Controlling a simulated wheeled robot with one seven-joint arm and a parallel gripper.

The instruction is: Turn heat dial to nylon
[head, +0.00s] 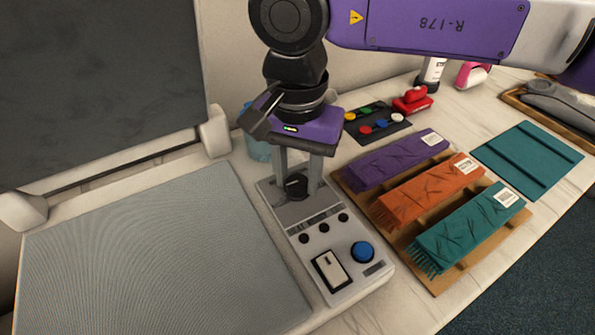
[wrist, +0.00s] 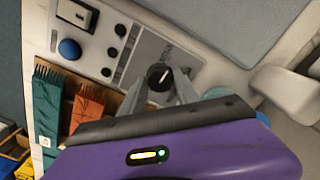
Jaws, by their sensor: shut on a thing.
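The heat dial (head: 296,184) is a small black knob on the grey control panel (head: 319,238) of the press, at the panel's far end. In the wrist view the dial (wrist: 159,76) shows a pale pointer line on its face. My gripper (head: 297,190) points down over the panel with one finger on each side of the dial, shut on it. The fingers also show in the wrist view (wrist: 165,88). Dark marks are printed beside the dial, but the lettering is too small to read, so I cannot tell which setting the pointer meets.
A blue button (head: 362,252), a rocker switch (head: 331,271) and small black knobs sit nearer on the panel. A grey press bed (head: 150,260) lies left. Purple, orange (head: 430,190) and teal fabric bundles lie on a wooden rack at right. A teal mat (head: 527,160) lies beyond.

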